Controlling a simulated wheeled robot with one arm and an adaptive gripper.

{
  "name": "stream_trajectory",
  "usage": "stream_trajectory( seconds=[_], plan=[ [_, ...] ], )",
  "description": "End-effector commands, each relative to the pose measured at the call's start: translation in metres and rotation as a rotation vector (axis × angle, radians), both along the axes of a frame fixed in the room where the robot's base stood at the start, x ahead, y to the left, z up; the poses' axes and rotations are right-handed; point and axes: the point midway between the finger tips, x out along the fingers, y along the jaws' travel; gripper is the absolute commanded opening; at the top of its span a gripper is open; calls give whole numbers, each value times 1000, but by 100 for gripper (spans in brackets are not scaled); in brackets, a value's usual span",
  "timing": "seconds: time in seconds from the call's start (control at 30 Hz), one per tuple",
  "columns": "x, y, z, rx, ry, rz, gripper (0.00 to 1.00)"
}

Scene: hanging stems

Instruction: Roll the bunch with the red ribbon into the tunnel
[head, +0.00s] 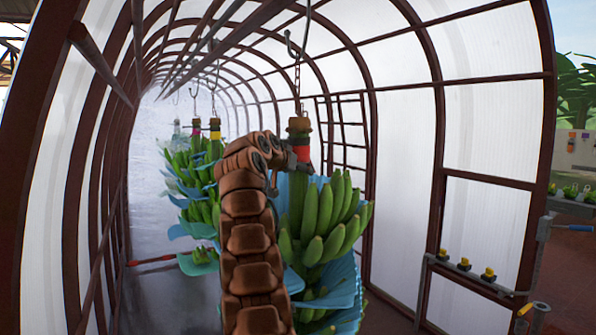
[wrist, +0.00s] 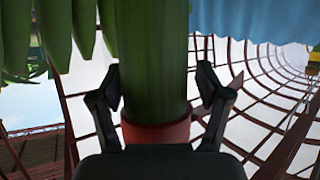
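The bunch with the red ribbon (head: 331,222) hangs upright from a hook and chain, close in front of me. It has green bananas and blue sheets between its layers. Its red ribbon (head: 301,151) wraps the top of the stem and also shows low in the wrist view (wrist: 156,131). My gripper (head: 284,168) is at the stem just by the ribbon. In the wrist view its fingers (wrist: 160,92) stand on both sides of the green stem, with a gap visible at the right finger. The tunnel (head: 408,131) of white panels and brown hoops surrounds the bunch and runs back.
Other hanging bunches stand behind to the left, with a yellow ribbon (head: 215,135), a magenta ribbon (head: 196,132) and a pale one. Overhead rails (head: 235,37) run along the tunnel. A bar with several yellow-and-black knobs (head: 464,264) stands at right. The floor at left (head: 165,290) is clear.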

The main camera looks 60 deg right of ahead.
Motion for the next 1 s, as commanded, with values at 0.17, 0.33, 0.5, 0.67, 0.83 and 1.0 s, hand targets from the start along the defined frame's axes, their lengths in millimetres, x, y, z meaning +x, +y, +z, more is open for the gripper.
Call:
stream_trajectory(
  seconds=[0.17,0.33,0.5,0.67,0.83,1.0],
  plan=[
    [-2,-1,0,0,-1,-3,84],
    [-2,-1,1,0,-1,-4,84],
    [-2,3,2,1,0,-4,84],
    [-2,11,6,1,1,-4,84],
    [-2,22,11,-1,0,-3,84],
    [-2,35,15,2,1,-2,84]
  ],
)
